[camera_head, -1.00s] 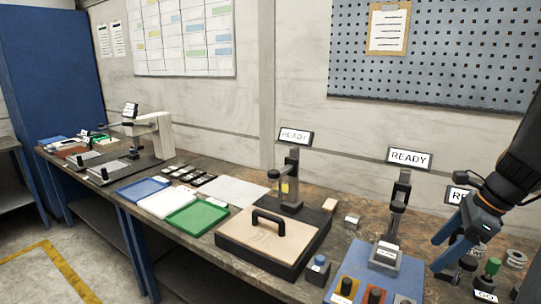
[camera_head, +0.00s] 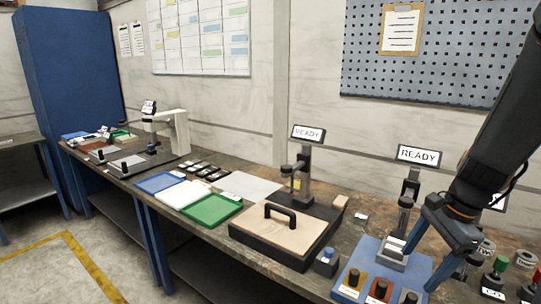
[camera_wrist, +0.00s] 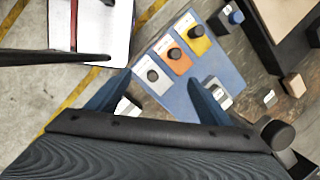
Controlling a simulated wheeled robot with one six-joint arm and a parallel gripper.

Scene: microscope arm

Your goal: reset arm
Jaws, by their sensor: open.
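My gripper (camera_head: 420,270) hangs at the right in the head view, open and empty, with its blue fingers pointing down. In the wrist view my gripper (camera_wrist: 158,80) has its fingers spread, with a blue panel (camera_wrist: 205,62) beyond them. That panel bears yellow, orange and grey blocks with black knobs. The white jointed arm (camera_head: 175,128) stands on a dark base at the far left. A microscope-like post (camera_head: 303,180) with a READY sign (camera_head: 308,133) stands in the middle. A second such post (camera_head: 409,195) stands just left of my gripper. I cannot tell which one is the task's arm.
Blue, white and green trays (camera_head: 212,209) lie further left. A green-topped knob (camera_head: 500,264) stands at the right. The floor in front is clear.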

